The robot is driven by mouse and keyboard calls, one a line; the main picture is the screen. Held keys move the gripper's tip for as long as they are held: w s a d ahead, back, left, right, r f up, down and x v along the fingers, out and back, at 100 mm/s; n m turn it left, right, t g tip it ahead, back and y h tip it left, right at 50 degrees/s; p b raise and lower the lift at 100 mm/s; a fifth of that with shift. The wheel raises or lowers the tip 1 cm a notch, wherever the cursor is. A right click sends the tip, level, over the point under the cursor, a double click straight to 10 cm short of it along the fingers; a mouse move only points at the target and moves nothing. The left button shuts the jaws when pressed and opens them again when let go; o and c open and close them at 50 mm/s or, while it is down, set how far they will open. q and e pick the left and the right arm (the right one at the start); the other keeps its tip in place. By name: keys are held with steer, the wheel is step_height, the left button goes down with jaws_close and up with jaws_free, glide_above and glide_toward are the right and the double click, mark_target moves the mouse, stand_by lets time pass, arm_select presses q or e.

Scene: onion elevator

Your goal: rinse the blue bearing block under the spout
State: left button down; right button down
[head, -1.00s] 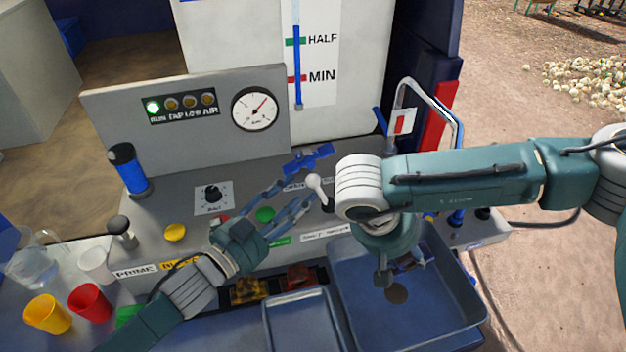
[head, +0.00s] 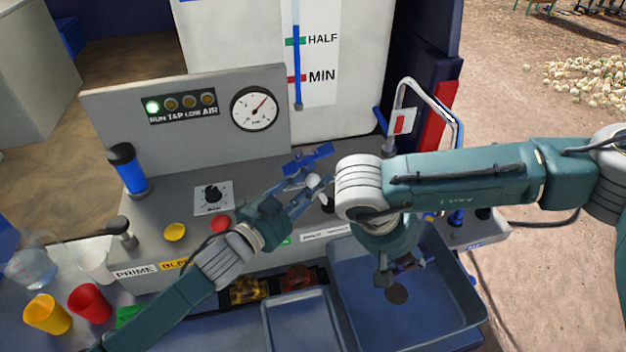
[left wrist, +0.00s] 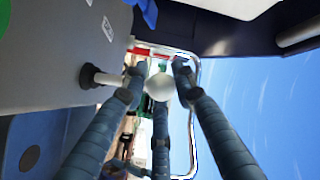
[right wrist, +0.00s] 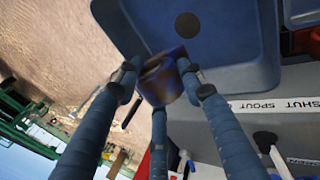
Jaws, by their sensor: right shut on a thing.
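My right gripper (head: 400,268) is shut on the blue bearing block (right wrist: 163,80), low over the blue basin (head: 462,310). The block is mostly hidden by my arm in the head view. The silver spout (head: 437,92) arches up behind my right arm, which hides its outlet. My left gripper (head: 308,182) is open at the white-knobbed lever (head: 314,181) on the grey console. In the left wrist view, the white knob (left wrist: 160,87) sits between the spread fingers; contact cannot be told.
The console (head: 160,215) carries a dial, buttons and a gauge (head: 254,109). A smaller tray (head: 300,325) stands left of the basin. Yellow (head: 47,314) and red (head: 90,302) cups and a clear jug (head: 32,268) stand at the left. My right arm spans the right side.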

arm_select(q)
steer(key=shift+w+d+r+m, duration=0.15)
steer(key=shift+d+r+m, duration=0.15)
steer(key=shift+d+r, duration=0.15)
steer(key=shift+w+d+g+y, duration=0.1)
steer(key=shift+d+g+y, duration=0.2)
steer(key=shift+g+y, duration=0.15)
steer(key=c, duration=1.4)
jaws_free()
steer(key=shift+c, duration=0.2)
steer(key=shift+f, duration=0.1)
steer(key=shift+s+a, duration=0.1)
steer(key=shift+s, duration=0.1)
steer(key=v, duration=1.1)
steer(key=shift+s+a, duration=0.2)
